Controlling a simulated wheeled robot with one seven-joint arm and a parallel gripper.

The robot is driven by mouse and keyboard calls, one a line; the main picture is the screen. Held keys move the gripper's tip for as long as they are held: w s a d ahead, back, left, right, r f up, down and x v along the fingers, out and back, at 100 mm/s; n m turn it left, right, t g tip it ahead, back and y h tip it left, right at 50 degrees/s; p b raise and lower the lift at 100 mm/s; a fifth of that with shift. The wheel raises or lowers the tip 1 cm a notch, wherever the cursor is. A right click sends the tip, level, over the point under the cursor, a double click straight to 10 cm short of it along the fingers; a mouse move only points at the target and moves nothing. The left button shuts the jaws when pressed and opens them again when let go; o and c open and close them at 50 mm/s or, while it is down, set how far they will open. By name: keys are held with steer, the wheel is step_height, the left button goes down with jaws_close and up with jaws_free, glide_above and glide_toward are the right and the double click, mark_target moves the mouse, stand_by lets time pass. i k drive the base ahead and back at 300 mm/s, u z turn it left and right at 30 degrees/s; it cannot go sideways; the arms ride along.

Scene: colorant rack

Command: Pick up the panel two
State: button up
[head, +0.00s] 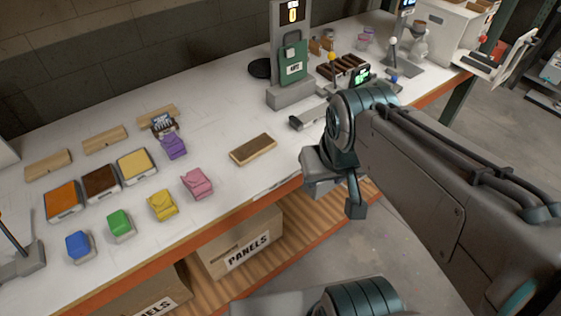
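No label marks which piece is panel two. A flat wooden panel (253,149) with a brown top lies alone near the middle of the workbench.
Orange (62,201), brown (101,183) and yellow (137,166) trays sit at left, with several coloured lumps before them. A stand with a green tag (292,58) is behind. A cardboard box (241,243) marked PANELS is on the lower shelf. Bare bench surrounds the lone panel.

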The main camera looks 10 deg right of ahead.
mark_target(243, 153)
steer(key=z, duration=0.3)
steer(key=k, duration=0.75)
steer(key=z, duration=1.05)
steer(key=i, duration=1)
steer(key=u, duration=0.45)
steer(key=i, duration=0.7)
steer(key=u, duration=1)
steer(key=i, duration=0.3)
steer(key=u, duration=0.3)
